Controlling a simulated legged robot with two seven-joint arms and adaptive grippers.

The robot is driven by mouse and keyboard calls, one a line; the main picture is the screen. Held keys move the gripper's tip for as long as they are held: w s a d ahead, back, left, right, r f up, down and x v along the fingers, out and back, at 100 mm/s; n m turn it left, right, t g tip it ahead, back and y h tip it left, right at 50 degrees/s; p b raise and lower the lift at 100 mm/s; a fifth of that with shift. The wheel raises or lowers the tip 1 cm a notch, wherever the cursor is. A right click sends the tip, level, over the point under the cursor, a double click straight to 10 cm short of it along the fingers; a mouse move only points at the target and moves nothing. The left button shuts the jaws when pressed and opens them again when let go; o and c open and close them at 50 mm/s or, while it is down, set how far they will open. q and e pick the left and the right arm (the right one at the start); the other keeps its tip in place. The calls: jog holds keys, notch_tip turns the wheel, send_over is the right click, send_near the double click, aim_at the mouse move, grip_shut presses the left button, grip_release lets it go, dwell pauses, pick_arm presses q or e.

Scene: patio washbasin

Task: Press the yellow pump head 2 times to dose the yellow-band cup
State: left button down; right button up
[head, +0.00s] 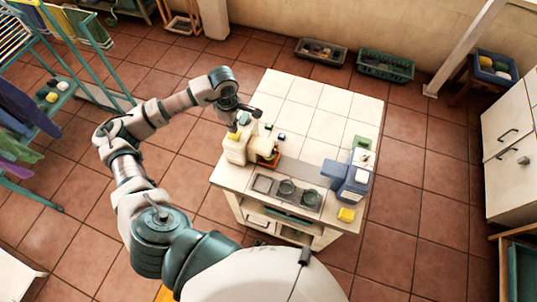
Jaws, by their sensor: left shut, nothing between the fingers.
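My left gripper (238,125) is shut and empty. It points down over the left side of the white tiled counter. A yellow pump head (234,136) shows just below its fingertips, on top of a cream dispenser (237,150). Whether the fingertips touch the pump head I cannot tell. A small orange-brown item (268,160) sits against the dispenser's right side. A yellow-band cup cannot be made out; small dark and green items beside the dispenser are too small to identify. My right gripper is out of view.
A blue dispenser (348,182) stands at the counter's right, with a yellow block (346,214) near the front corner. A grey tray (286,191) with dark round shapes lies at the front. The counter's tiled back (320,105) is clear. A teal drying rack (75,60) stands left.

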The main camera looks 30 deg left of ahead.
pick_arm(q)
jog(key=shift+f, duration=0.15)
jog(key=shift+f+b, duration=1.35)
jog(key=shift+f, duration=0.1)
jog(key=shift+r, duration=0.1)
jog(key=shift+r+p, duration=0.85)
jog(key=shift+r, duration=0.65)
notch_tip(320, 180, up, 6)
jog(key=p, duration=0.3)
jog(key=shift+p, duration=0.3)
